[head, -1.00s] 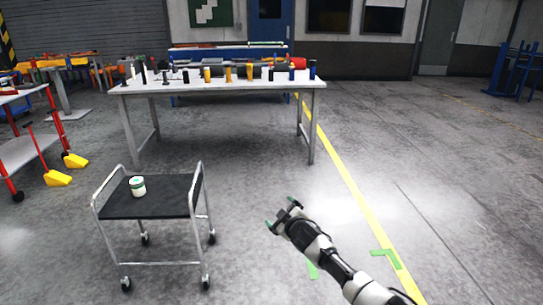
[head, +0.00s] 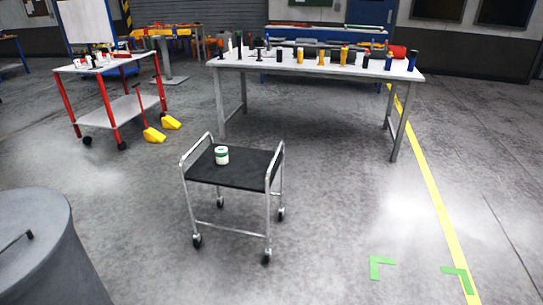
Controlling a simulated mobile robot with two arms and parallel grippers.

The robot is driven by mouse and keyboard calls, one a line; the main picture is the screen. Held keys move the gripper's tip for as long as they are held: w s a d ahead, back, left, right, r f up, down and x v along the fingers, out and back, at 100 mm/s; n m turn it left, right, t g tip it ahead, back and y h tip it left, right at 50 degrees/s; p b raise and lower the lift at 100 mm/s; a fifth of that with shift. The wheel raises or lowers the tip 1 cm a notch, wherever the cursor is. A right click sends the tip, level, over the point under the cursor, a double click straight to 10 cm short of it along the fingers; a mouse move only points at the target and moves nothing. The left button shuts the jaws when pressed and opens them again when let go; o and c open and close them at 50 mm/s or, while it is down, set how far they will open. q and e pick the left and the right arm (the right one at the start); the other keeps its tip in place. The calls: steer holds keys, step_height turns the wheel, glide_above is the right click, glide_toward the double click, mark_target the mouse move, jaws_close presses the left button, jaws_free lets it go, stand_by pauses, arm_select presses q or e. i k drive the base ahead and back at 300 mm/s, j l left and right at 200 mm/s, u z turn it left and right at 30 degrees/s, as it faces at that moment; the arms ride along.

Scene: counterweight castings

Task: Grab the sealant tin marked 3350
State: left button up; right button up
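A small white tin with a green band (head: 222,155) stands upright on the black top of a small wheeled trolley (head: 245,177). The trolley has silver rails at its two sides. The marking on the tin is too small to read, so I cannot tell whether it says 3350. No other tin stands on the trolley. Neither of my grippers shows in the head view now.
A long grey table (head: 300,65) with several bottles and tools stands behind the trolley. A large grey drum (head: 45,245) is at the lower left. Floor right of the trolley is clear.

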mark_target(222, 153)
steer(key=i+j+z, duration=0.55)
steer(key=z, duration=0.15)
steer(key=i+j+z, duration=0.2)
steer(key=j+z, duration=0.15)
steer(key=i+j+z, duration=0.1)
steer(key=j+z, duration=0.25)
steer(key=j, duration=0.1)
